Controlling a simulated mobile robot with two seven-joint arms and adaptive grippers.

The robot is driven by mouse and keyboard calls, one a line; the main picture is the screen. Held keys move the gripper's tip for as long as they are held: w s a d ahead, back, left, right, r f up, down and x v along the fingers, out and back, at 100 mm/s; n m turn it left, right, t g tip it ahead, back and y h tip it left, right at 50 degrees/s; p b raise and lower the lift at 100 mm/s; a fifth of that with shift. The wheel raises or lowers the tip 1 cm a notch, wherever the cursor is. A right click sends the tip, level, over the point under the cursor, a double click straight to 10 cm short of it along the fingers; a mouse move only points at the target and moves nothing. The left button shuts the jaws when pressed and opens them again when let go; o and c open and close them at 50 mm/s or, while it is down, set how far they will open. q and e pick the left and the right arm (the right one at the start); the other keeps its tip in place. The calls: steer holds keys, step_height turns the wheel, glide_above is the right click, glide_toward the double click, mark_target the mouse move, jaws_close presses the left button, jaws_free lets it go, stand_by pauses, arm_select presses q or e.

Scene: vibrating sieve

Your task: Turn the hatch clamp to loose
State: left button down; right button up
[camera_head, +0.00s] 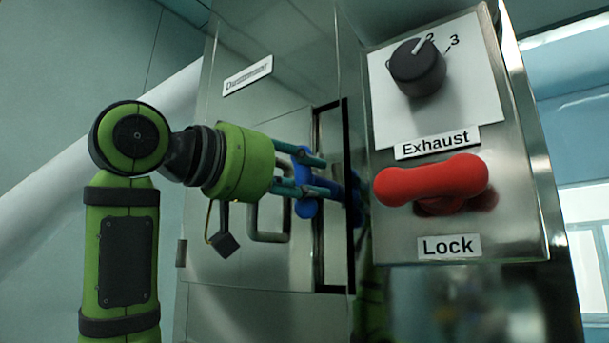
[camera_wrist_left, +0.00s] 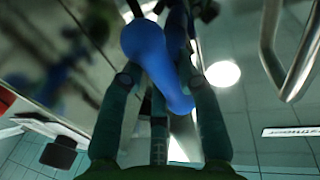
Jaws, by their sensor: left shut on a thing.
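The hatch clamp is a blue, round-ended handle (camera_head: 305,208) beside the dark edge of the steel hatch in the head view. It stands roughly upright there. My left gripper (camera_head: 305,174) reaches in from the left with its fingers above and below the handle's middle, shut on it. In the left wrist view the blue clamp handle (camera_wrist_left: 149,55) lies slantwise between the fingers of my left gripper (camera_wrist_left: 163,85). The fingers hide part of the handle. My right gripper is not in view.
A steel panel to the right carries a red lock handle (camera_head: 432,181) and a black exhaust knob (camera_head: 418,68). A metal pull handle (camera_head: 268,237) on the hatch is just behind my left gripper, and it also shows in the left wrist view (camera_wrist_left: 290,60).

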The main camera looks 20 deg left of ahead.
arm_select(q)
steer(key=shift+f+m, duration=0.15)
steer(key=shift+m, duration=0.45)
steer(key=c, duration=0.9)
jaws_free()
steer(key=shift+w, duration=0.1)
steer(key=shift+o, duration=0.2)
steer(key=v, duration=1.2)
